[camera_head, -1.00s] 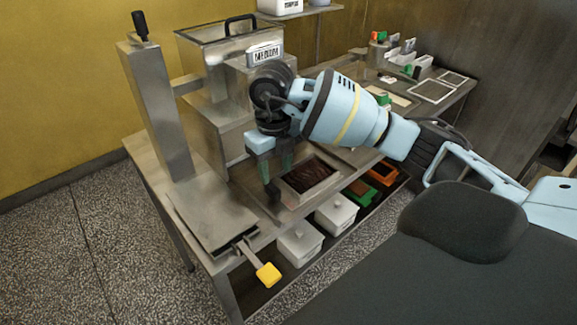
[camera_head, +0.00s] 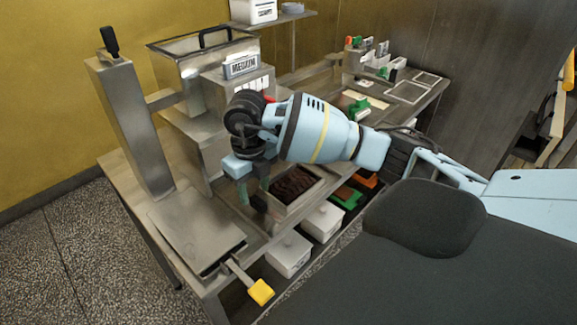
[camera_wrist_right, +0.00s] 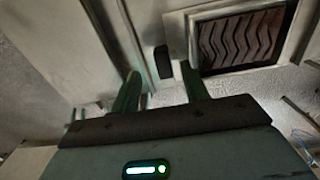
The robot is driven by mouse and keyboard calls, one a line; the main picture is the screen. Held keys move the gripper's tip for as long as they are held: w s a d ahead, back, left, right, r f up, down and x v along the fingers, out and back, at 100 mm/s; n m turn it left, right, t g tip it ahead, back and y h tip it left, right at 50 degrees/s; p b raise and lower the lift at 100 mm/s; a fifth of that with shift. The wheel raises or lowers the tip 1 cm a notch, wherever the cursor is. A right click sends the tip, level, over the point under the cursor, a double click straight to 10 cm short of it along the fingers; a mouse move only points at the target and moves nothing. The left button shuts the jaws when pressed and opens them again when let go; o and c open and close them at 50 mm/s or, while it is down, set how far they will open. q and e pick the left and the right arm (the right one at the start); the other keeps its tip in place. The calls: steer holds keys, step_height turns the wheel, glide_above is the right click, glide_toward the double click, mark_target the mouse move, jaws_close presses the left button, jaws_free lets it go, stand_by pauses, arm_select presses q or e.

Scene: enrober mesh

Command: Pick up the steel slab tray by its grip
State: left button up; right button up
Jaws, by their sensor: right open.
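The steel slab tray (camera_head: 309,194) holds a dark brown, wavy-ridged slab and lies on the steel bench; its pale rim (camera_wrist_right: 193,42) shows at the upper right of the right wrist view. Its black grip (camera_head: 258,203) sticks out at the tray's left side and also shows in the right wrist view (camera_wrist_right: 163,62). My right gripper (camera_head: 252,188) is open and empty, its green fingers pointing down just above the grip. In the right wrist view the grip appears between and beyond the two fingertips (camera_wrist_right: 163,84), apart from them. My left gripper is not in view.
A steel machine with a hopper labelled MEDIUM (camera_head: 241,67) stands behind the gripper. A flat plate (camera_head: 195,232) with a yellow-ended handle (camera_head: 261,292) lies at the front left. White bins (camera_head: 288,254) sit on the lower shelf. Small items stand at the bench's far end.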

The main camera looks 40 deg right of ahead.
mark_target(258, 199)
steer(key=f, duration=0.4)
steer(key=shift+s+d, duration=0.15)
steer(key=shift+d, duration=0.1)
steer(key=shift+c, duration=0.2)
steer(key=c, duration=0.9)
steer(key=shift+r, duration=0.1)
jaws_close()
